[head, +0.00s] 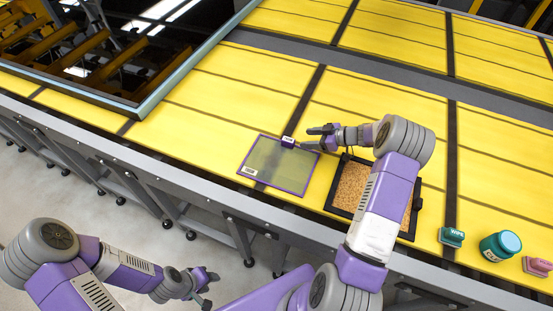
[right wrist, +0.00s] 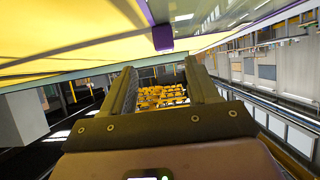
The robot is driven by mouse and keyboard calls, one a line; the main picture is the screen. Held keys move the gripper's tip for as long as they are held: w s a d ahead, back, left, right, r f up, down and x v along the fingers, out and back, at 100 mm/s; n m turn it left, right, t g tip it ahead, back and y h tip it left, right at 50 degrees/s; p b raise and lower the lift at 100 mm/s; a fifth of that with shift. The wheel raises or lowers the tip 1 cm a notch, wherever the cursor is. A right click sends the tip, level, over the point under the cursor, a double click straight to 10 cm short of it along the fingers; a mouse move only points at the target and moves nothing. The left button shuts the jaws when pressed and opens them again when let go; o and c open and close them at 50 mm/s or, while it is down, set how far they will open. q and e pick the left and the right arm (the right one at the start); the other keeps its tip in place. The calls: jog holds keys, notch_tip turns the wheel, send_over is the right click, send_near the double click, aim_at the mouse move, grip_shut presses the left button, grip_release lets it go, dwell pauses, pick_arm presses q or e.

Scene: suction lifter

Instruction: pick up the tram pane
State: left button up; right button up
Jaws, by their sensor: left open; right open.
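A thin, see-through greenish pane with a purple border (head: 277,164) lies flat on the yellow table, a white label at its left corner. A small purple block (head: 288,141) sits at its far edge; in the right wrist view the block (right wrist: 162,38) shows beyond and above the fingers. My right gripper (head: 308,138) is open and empty, just right of the block, its fingers pointing left towards it with a small gap. In the right wrist view nothing is between the fingers (right wrist: 163,80). My left gripper (head: 208,284) is open and empty, low in front of the table.
A dark-framed cork tray (head: 333,204) lies right of the pane, partly behind my right arm. A teal block (head: 452,237), teal jar (head: 500,246) and pink block (head: 537,266) stand further right.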

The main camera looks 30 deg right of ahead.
aim_at(288, 139)
jog(key=x, duration=0.7)
jog(key=shift+a+r+p, duration=0.15)
jog(key=shift+a+p, duration=0.15)
jog(key=shift+a, duration=0.25)
grip_shut()
jog(key=shift+r, duration=0.1)
